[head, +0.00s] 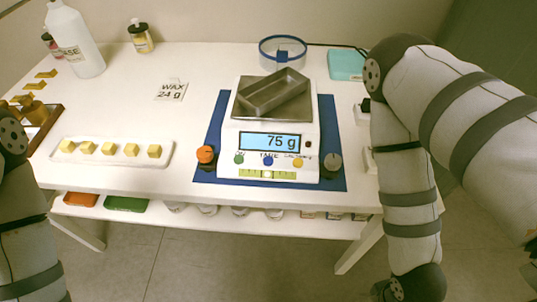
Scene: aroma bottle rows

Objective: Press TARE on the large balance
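The large balance (230,140) stands on a blue mat (333,150) at the middle right of the table. Its lit display (270,141) reads 75 g. Below the display are a green button (239,160), a blue button (268,160) under the TARE label, and a yellow button (298,162). A grey metal tray (273,92) sits askew on the weighing pan (240,110). Links of my arms show at the left and right edges; neither gripper is in view.
A white tray (112,162) with several yellow wax cubes lies left of the balance. A "WAX 24 g" card (171,91) stands behind. A white bottle (75,40), clear round container (283,53) and teal box (346,65) are at the back. My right arm covers the table's right end.

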